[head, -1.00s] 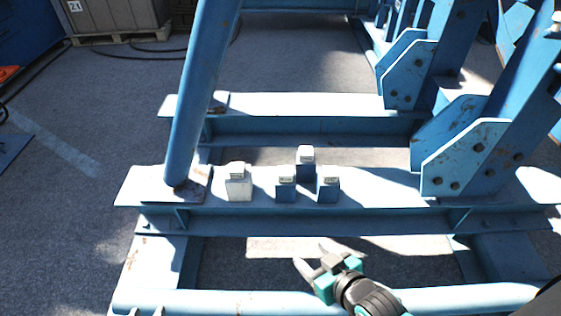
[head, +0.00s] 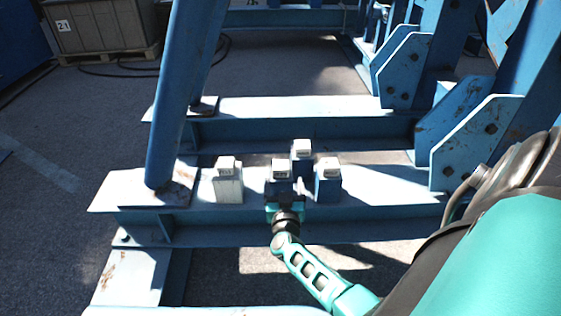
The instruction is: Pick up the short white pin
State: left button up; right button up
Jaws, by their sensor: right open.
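The short white pin (head: 229,184) stands upright on the blue steel beam, leftmost in a small group of block-like pins. It has a pale labelled cap. My right gripper (head: 284,199) is just right of the white pin and apart from it in the picture, in front of the near middle blue pin (head: 280,175). It is open; its fingertips are hard to make out against the blue pin, whose lower part is hidden. I cannot tell whether they touch. My left gripper is not in view.
Two more blue pins with pale caps, one at the back (head: 301,161) and one at right (head: 328,187), stand close by. The beam (head: 385,190) carries a slanted blue post (head: 178,100) left of the white pin. A crate (head: 100,24) stands far back.

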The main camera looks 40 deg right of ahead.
aim_at(281, 170)
jog(key=b+x, duration=0.1)
jog(key=x, duration=0.2)
jog(key=shift+f, duration=0.1)
jog(key=shift+w+d, duration=0.35)
jog(key=shift+w, duration=0.1)
jog(key=b+x, duration=0.2)
jog(key=x, duration=0.2)
jog(key=shift+w+a+b, duration=0.1)
jog(key=shift+w+b, duration=0.2)
jog(key=shift+b, duration=0.1)
jog(key=shift+w, duration=0.2)
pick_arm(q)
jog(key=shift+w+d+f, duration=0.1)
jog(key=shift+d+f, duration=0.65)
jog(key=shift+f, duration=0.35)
pick_arm(e)
jog(key=shift+c, duration=0.3)
jog(key=c, duration=1.3)
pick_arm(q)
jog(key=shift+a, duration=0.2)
pick_arm(e)
jog(key=shift+c, duration=0.3)
